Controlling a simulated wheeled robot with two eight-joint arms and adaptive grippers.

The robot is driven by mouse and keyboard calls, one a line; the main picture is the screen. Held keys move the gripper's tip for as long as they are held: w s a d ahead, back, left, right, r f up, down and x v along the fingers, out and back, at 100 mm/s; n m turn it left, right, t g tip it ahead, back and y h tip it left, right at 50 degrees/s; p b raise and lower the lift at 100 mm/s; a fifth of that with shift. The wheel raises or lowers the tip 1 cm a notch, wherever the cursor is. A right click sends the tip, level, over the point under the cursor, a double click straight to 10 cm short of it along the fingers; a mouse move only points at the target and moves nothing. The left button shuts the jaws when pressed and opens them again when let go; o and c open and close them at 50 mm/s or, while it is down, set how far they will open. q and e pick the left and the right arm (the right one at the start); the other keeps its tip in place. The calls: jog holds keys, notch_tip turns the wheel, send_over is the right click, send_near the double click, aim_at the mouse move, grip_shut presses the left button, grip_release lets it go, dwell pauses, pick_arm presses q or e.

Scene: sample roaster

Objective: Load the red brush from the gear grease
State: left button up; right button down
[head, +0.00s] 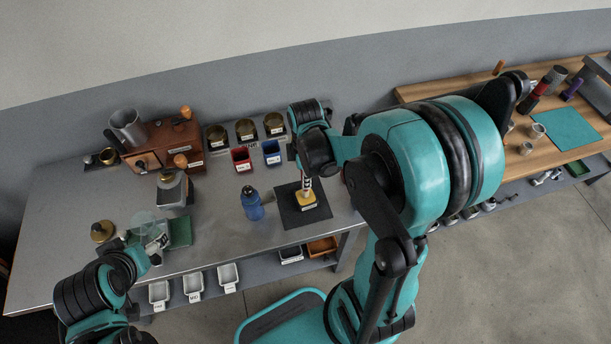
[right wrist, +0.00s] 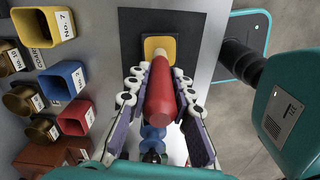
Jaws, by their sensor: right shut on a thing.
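My right gripper (head: 307,180) is shut on the red brush. In the right wrist view, the red handle (right wrist: 160,92) lies between the two fingers (right wrist: 160,95). The brush's pale lower end points at a small yellow container (right wrist: 159,48), which also shows in the head view (head: 306,202); the tip is hidden, so I cannot tell whether it touches inside. The container stands on a dark square mat (head: 286,213). I cannot tell which vessel is the gear grease. My left gripper (head: 158,242) is at the bench's front left; its jaws are unclear.
A blue bottle (head: 252,204) stands left of the mat. Red (head: 241,158) and blue (head: 271,152) bins and several brass pots (head: 245,129) stand behind. A wooden box (head: 172,143), a metal jug (head: 127,127) and a green pad (head: 180,231) are at left.

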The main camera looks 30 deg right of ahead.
jog(key=shift+s+f+b, duration=0.1)
jog(key=shift+f+b, duration=0.45)
dwell(1.4)
jog(key=shift+r+p, duration=0.45)
jog(key=shift+r, duration=0.05)
notch_tip(320, 180, up, 6)
jog(key=p, duration=0.4)
jog(key=shift+p, duration=0.4)
